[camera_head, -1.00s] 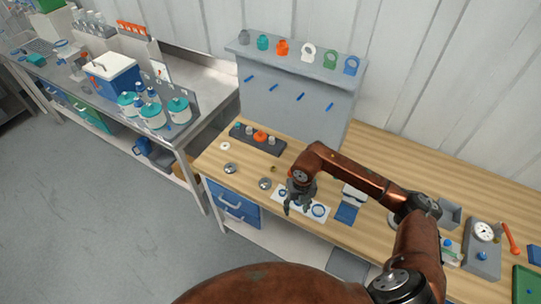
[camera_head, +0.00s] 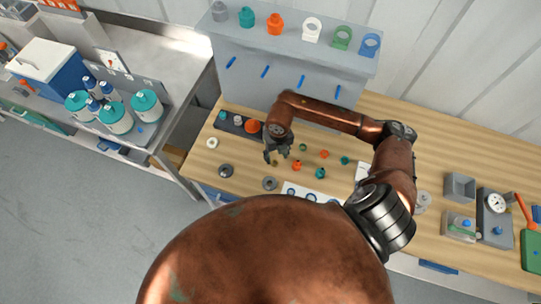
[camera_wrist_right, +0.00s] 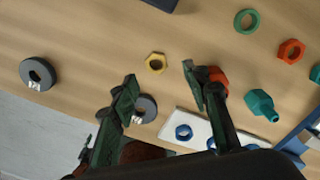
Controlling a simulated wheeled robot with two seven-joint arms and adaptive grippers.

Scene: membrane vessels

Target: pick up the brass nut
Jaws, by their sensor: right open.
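The brass nut (camera_wrist_right: 156,62) is a small yellow hexagonal ring lying flat on the wooden bench, seen in the right wrist view. It is just beyond and between my right fingertips (camera_wrist_right: 159,78). In the head view my right gripper (camera_head: 277,156) points down over the bench, in front of the dark rack, and partly hides the nut's area. The right jaws are open and nothing is between them. The gap in height between fingertips and nut is hard to tell. My left gripper is not in view.
An orange fitting (camera_wrist_right: 218,76) is partly behind the right-hand finger. A teal fitting (camera_wrist_right: 262,105), orange nut (camera_wrist_right: 291,51) and green ring (camera_wrist_right: 246,21) lie to the right. Grey round parts (camera_wrist_right: 38,74) lie left. A dark rack (camera_head: 236,124) stands behind.

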